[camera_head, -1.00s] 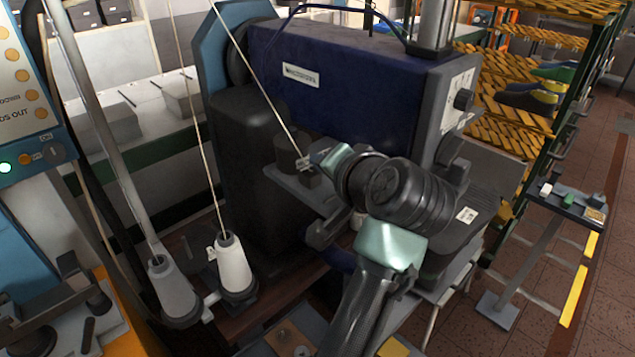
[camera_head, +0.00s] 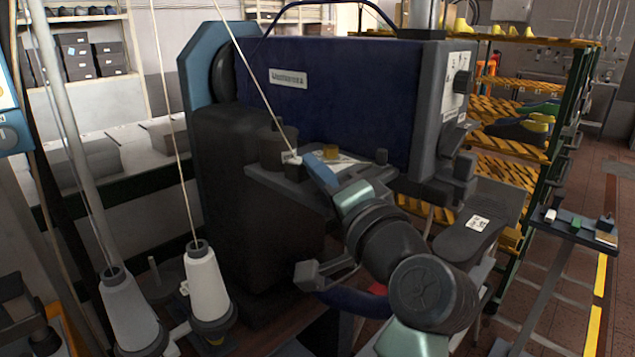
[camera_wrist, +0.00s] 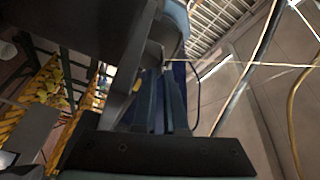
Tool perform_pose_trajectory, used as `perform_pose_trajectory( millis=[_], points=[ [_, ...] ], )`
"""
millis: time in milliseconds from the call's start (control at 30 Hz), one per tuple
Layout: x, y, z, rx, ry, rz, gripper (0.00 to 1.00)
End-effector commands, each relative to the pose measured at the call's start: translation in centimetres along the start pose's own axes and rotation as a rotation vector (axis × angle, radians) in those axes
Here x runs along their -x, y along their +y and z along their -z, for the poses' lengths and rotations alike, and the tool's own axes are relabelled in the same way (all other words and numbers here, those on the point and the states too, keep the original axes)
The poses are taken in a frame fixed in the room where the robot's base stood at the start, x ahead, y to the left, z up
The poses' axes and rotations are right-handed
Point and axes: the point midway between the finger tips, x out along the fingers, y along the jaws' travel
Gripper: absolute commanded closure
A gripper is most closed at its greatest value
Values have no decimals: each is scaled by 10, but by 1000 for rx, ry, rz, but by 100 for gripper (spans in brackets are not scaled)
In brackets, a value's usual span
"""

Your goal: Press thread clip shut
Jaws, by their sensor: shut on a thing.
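The thread clip (camera_head: 292,158) is a small pale piece with a dark base on the machine's grey shelf (camera_head: 290,186). A pale thread (camera_head: 255,90) runs down to it from the upper left. My gripper (camera_head: 306,163) reaches in from the lower right, its blue fingers at the clip. The fingers are shut on the clip, which they partly hide. In the wrist view my gripper's dark blue fingers (camera_wrist: 163,72) lie close together. A grey machine part hides much of that view, and I cannot make out the clip there.
The blue sewing machine (camera_head: 345,95) stands behind the shelf, with a dark round post (camera_head: 277,148) beside the clip. A white thread cone (camera_head: 207,288) and a grey one (camera_head: 130,310) stand at lower left. A yellow-shelved rack (camera_head: 510,145) is at right.

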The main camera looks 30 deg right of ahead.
Motion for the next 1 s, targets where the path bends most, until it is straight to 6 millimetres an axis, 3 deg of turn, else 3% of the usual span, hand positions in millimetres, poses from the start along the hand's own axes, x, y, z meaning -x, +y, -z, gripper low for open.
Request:
perform_pose_trajectory(
  millis=[433, 467, 600, 1000],
  points=[
    [0, -2, 1, -1, 8, 13, 100],
    [0, -2, 1, -1, 8, 13, 89],
    [0, -2, 1, -2, 7, 11, 64],
    [0, 1, 0, -3, 2, 6, 63]
  ],
)
